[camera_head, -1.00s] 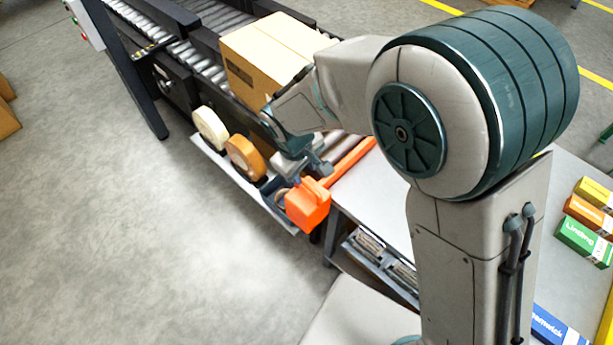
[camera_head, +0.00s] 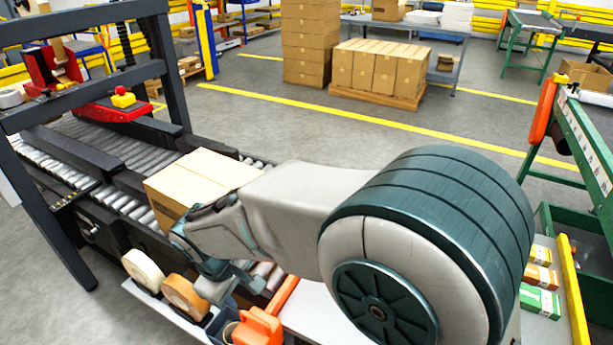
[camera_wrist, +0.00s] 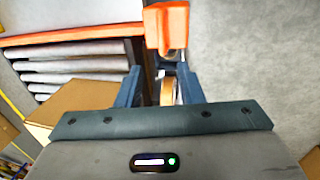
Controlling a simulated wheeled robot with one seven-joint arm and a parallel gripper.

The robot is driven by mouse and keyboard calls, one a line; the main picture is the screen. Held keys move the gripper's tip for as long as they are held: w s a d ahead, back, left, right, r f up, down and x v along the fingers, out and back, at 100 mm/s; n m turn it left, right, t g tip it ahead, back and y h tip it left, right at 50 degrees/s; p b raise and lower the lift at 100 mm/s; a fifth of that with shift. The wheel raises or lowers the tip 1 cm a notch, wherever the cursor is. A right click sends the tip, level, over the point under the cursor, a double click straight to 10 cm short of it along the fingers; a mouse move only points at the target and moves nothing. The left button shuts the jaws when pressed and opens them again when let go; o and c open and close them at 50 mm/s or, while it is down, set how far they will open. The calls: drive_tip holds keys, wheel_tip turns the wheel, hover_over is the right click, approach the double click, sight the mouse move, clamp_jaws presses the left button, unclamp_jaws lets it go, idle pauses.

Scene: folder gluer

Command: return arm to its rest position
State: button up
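My arm reaches across the head view from the right, with its large dark green joint in front. My gripper (camera_head: 228,290) hangs beside the end of the roller conveyor, just behind an orange block-shaped tool (camera_head: 258,328). In the wrist view its two blue fingers (camera_wrist: 160,88) stand apart with nothing clamped between them. The orange tool (camera_wrist: 166,28) shows beyond the fingertips. Part of a tape roll (camera_wrist: 167,92) shows through the gap between the fingers. Whether the fingers touch anything is hard to tell.
A carton (camera_head: 172,192) sits on the conveyor close to my forearm. A cream tape roll (camera_head: 143,268) and a brown one (camera_head: 185,296) stand on the side shelf. A black frame (camera_head: 165,75) rises at left. Open floor (camera_head: 300,130) lies behind the conveyor.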

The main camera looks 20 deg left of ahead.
drive_tip(key=w+d+r+m+p, duration=0.1)
drive_tip(key=w+d+r+m, duration=0.15)
drive_tip(key=d, duration=0.45)
drive_tip(key=w+d+r+m+p, duration=0.1)
drive_tip(key=w+d+r+m, duration=0.2)
drive_tip(key=d, duration=0.4)
drive_tip(key=w+d+r+m+p, duration=0.1)
drive_tip(key=w+d+r+m, duration=0.1)
drive_tip(key=d+r, duration=0.35)
drive_tip(key=s+d+r+m+p, duration=0.1)
drive_tip(key=s+d+m, duration=0.2)
drive_tip(key=d, duration=0.7)
drive_tip(key=s+d+r+m+p, duration=0.2)
drive_tip(key=s+d+m, duration=0.2)
drive_tip(key=d, duration=0.6)
drive_tip(key=shift+s+d+r+m+t, duration=0.25)
drive_tip(key=shift+d+r+m+t, duration=0.1)
drive_tip(key=shift+m, duration=0.3)
